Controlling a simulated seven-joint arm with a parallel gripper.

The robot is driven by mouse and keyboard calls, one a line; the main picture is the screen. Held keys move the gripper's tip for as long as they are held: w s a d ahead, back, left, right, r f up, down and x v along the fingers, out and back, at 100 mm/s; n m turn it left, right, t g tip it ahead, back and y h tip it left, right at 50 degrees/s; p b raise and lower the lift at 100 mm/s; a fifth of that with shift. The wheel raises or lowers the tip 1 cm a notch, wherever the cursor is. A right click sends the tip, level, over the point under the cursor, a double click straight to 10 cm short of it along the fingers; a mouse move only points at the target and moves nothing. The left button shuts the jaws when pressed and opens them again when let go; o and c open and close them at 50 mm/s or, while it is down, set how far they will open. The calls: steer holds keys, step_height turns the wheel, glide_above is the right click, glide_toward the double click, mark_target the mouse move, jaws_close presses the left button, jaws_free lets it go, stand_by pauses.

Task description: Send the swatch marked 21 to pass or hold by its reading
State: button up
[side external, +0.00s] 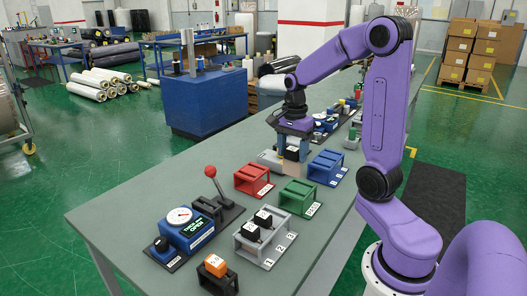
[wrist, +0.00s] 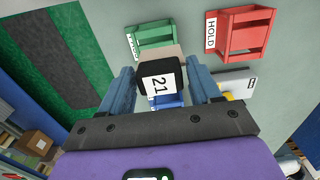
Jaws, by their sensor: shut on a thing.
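My gripper (side external: 292,146) is shut on the swatch marked 21, a dark block whose white label reads 21 in the wrist view (wrist: 160,83). One blue finger stands on each side of it. The swatch (side external: 292,154) is held above the table's far part, behind the red and green holders. The red holder (side external: 254,178) reads HOLD in the wrist view (wrist: 240,32). The green holder (side external: 300,197) has a label that is partly hidden in the wrist view (wrist: 153,33). Both look empty. The blue gauge box (side external: 187,228) has a white dial and a green display too small to read surely.
A grey rack (side external: 258,252) numbered 1 to 3 holds dark blocks. A blue rack (side external: 327,167) stands right of my gripper. A red-knobbed lever (side external: 211,173) stands by the gauge. An orange block (side external: 215,264) sits in a dark stand at the front. The table's left part is clear.

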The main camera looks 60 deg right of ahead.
steer(key=shift+s+d, duration=0.35)
steer(key=shift+s, duration=0.3)
steer(key=shift+f, duration=2.55)
steer(key=shift+f, duration=3.3)
steer(key=o, duration=1.2)
